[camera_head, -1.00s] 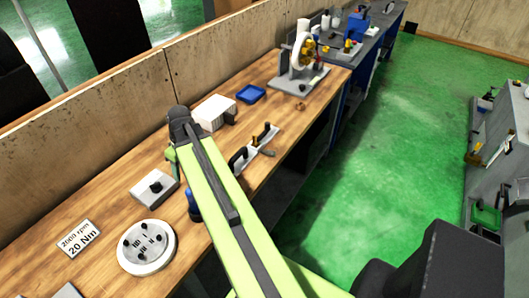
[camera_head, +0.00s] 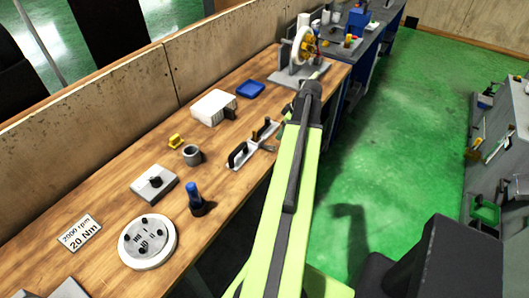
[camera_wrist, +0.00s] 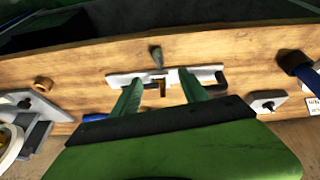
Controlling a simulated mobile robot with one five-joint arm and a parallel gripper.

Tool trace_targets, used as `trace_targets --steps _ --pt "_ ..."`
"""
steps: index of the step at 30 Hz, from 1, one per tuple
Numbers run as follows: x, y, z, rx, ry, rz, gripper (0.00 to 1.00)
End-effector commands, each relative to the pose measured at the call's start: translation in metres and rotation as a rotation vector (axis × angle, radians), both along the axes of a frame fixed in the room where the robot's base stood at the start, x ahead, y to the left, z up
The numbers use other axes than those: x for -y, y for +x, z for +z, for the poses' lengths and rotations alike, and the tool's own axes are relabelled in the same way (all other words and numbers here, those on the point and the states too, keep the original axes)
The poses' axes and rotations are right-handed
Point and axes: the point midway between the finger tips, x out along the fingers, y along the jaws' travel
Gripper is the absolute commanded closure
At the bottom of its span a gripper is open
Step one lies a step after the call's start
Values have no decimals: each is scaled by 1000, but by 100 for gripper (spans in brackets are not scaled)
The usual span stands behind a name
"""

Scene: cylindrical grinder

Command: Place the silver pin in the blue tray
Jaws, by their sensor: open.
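The blue tray (camera_head: 250,89) lies on the wooden bench, beyond the white box and before the grinder-like machine. In the wrist view a blue strip of it (camera_wrist: 95,117) shows beside a finger, mostly hidden. My gripper (camera_wrist: 157,78) is open, its two green fingers apart with nothing held between them. It points at the bench over a pale bar with dark handles (camera_wrist: 166,77); a small grey tapered piece (camera_wrist: 156,55) shows near this bar. I cannot make out the silver pin for certain in either view. In the head view my arm hides most of the gripper.
A white box (camera_head: 213,107), a grey cup (camera_head: 192,155), a yellow piece (camera_head: 175,141), a blue-handled tool (camera_head: 194,195) and a round plate (camera_head: 147,243) stand on the bench. The machine (camera_head: 298,60) is at its far end.

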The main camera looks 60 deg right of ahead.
Motion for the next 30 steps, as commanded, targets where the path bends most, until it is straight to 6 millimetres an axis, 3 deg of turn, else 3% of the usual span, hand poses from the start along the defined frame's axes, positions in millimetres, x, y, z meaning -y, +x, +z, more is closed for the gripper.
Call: trace_targets --steps 1,10,20,27,30 --pt "1 5 -22 0 0 2 48" --pt "2 31 -82 0 -1 2 48" --pt "3 40 -94 0 0 0 48" --pt "7 56 -132 0 0 2 48" --pt "7 60 -138 -1 0 1 48"
